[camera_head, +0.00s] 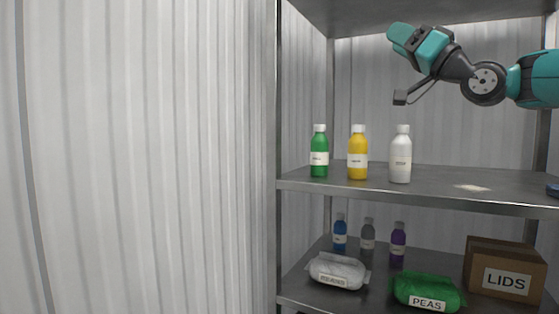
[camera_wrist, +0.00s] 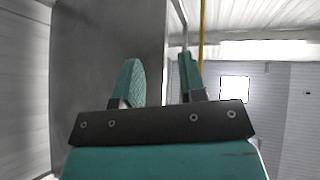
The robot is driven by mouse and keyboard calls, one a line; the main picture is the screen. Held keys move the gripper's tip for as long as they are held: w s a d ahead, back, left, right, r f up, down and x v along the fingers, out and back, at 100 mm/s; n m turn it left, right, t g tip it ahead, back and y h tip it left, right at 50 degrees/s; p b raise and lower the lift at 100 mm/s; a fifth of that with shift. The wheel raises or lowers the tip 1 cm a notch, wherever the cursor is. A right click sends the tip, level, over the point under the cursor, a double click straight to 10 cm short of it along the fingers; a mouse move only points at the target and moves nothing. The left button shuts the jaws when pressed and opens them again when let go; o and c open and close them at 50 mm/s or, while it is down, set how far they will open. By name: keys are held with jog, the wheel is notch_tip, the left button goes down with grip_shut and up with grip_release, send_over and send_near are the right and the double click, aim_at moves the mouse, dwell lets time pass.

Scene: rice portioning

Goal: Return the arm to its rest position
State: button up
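My gripper (camera_head: 397,34) is at the upper right of the head view, raised above the upper shelf and its bottles, close under the top of the rack. It points up and to the left. In the wrist view my gripper (camera_wrist: 161,78) shows two teal fingers standing apart, with nothing held between them. The rest of my arm runs out of the right edge of the head view, so its base is hidden.
A green bottle (camera_head: 319,157), yellow bottle (camera_head: 358,160) and white bottle (camera_head: 400,160) stand on the upper shelf (camera_head: 440,180), near a pale patch (camera_head: 472,187). Below are bags, small bottles and a LIDS box (camera_head: 505,270). Left is a corrugated wall (camera_head: 150,150).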

jog(key=s+a+f+g+h, duration=0.35)
jog(key=a+f, duration=0.25)
jog(key=f, duration=0.5)
jog(key=s+a+f+g+h, duration=0.3)
jog(key=s+a+f+g, duration=0.3)
jog(key=f, duration=0.6)
jog(key=s+d+f+n+g+h, duration=0.2)
jog(key=s+f+g+h, duration=0.55)
jog(key=s+f, duration=1.65)
notch_tip(320, 180, up, 28)
jog(key=s+g+y+p, duration=0.1)
jog(key=p, duration=2.4)
jog(key=shift+a+g+p, duration=0.15)
jog(key=shift+g+p, duration=0.15)
